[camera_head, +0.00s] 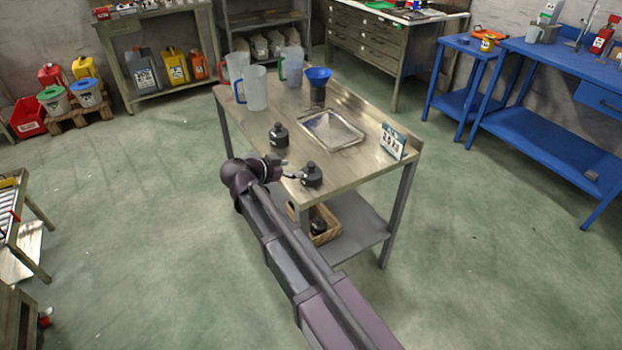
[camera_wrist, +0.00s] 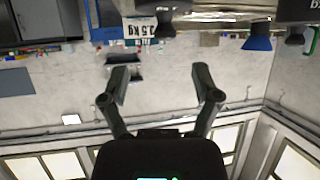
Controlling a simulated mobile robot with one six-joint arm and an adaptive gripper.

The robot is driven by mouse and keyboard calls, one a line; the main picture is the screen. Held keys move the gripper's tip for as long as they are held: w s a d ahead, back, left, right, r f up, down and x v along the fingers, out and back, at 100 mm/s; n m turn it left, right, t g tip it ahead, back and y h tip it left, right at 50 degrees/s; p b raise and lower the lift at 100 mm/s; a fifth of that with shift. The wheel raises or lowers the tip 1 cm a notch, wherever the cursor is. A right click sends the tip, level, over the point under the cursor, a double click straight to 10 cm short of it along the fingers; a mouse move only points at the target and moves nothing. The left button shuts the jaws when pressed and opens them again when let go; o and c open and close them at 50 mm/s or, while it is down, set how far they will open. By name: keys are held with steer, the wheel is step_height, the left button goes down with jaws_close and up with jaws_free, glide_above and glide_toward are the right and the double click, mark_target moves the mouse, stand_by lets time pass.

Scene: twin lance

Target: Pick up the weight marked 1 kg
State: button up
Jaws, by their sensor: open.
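Two black weights with knobs stand on the metal-topped table, one nearer the middle (camera_head: 279,136) and one at the near edge (camera_head: 312,176). A third black weight (camera_head: 318,227) sits in a wooden box on the lower shelf. Their marks are too small to read in the head view. My gripper (camera_head: 293,168) is open and empty, beside the near-edge weight. In the wrist view, which appears upside down, my open gripper (camera_wrist: 163,85) has nothing between its fingers. Dark weight-like shapes show at the top centre (camera_wrist: 164,18) and at the cut-off top right corner (camera_wrist: 296,10).
The table (camera_head: 362,172) also carries a shallow metal tray (camera_head: 332,128), a blue funnel (camera_head: 318,74), clear jugs (camera_head: 255,88) and a kg sign (camera_head: 392,142). A wooden box (camera_head: 329,235) is on the lower shelf. The floor around the table is clear.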

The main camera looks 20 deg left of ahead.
mark_target(308, 166)
steer(key=shift+b+x, duration=0.55)
steer(key=shift+x, duration=1.4)
steer(key=shift+a+b+x, duration=0.15)
steer(key=shift+b+x, duration=0.3)
steer(key=shift+x, duration=0.55)
steer(key=shift+a+b+x, duration=0.15)
steer(key=shift+b+x, duration=0.25)
steer(key=shift+x, duration=1.35)
steer(key=shift+w+r, duration=0.1)
steer(key=shift+r, duration=0.1)
jaws_close()
